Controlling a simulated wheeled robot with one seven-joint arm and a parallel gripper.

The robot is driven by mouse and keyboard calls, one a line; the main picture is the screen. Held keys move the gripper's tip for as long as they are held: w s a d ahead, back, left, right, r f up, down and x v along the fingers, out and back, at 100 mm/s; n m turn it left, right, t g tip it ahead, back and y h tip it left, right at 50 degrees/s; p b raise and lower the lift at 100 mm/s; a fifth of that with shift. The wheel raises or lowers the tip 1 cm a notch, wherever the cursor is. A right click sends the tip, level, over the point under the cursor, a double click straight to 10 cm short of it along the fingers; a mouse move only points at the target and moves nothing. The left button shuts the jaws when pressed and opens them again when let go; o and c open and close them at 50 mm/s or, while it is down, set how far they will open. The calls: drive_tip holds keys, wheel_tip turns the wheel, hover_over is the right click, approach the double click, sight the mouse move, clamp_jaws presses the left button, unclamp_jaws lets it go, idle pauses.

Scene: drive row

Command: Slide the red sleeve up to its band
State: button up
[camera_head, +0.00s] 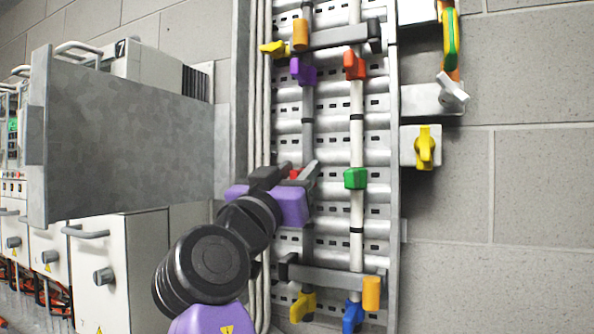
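A small bit of red (296,174), which looks like the red sleeve, shows between my gripper's fingers at the left grey rod (308,145). Most of it is hidden by the gripper and arm. My gripper (291,175) has one finger on each side of the red bit; whether the fingers press on it cannot be told. The left rod has a dark band (307,121) above the gripper, below a purple sleeve (303,70). An orange-red sleeve (355,66) sits high on the right white rod (356,145).
A green sleeve (355,178) is close right of my gripper. Grey crossbars lie above (340,38) and below (330,279). A large grey metal panel (135,140) juts out at left, near my arm. A yellow knob (425,147) is on the right wall.

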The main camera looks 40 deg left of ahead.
clamp_jaws()
idle(1.3)
